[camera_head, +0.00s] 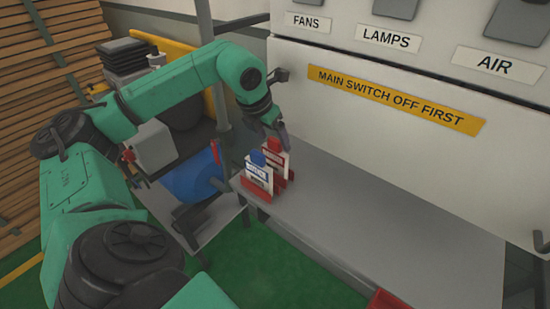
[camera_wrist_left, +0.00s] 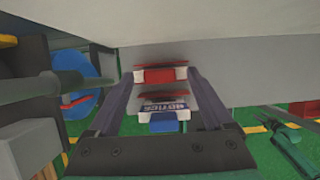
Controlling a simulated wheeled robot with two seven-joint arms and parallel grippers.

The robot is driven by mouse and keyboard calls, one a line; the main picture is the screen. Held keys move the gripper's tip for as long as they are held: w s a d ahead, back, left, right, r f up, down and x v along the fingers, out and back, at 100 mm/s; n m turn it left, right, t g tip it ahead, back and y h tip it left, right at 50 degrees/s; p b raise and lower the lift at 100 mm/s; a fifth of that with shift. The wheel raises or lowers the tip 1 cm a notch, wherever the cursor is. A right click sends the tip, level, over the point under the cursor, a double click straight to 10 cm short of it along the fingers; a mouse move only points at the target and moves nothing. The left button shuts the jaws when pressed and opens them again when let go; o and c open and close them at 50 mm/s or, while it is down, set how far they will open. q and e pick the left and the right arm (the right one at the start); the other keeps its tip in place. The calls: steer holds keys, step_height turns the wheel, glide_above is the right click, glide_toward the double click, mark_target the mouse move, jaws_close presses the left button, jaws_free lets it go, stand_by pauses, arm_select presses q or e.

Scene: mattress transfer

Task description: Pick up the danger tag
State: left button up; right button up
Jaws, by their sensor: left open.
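A white tag with a red top (camera_head: 274,150), apparently the danger tag, stands upright in a red holder on the grey shelf (camera_head: 350,200). Its lettering is too small to read. In the left wrist view the red top (camera_wrist_left: 160,75) lies between the fingertips. A white tag with a blue top (camera_head: 258,172) stands in front of it; its blue top (camera_wrist_left: 164,122) also shows in the wrist view, lettered NOTICE. My left gripper (camera_head: 278,135) is open above and around the red-topped tag, with one finger on each side. Contact cannot be told. My right gripper is not in view.
A white panel (camera_head: 400,137) with switches and a yellow warning label rises behind the shelf. A blue cylinder (camera_head: 190,178) and a grey post (camera_head: 219,105) stand left of the tags. The shelf right of the tags is clear. A red object (camera_head: 385,299) shows at the bottom edge.

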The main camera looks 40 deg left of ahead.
arm_select(q)
steer(key=shift+w+f, duration=0.1)
steer(key=shift+f, duration=0.2)
steer(key=shift+c, duration=0.3)
jaws_close()
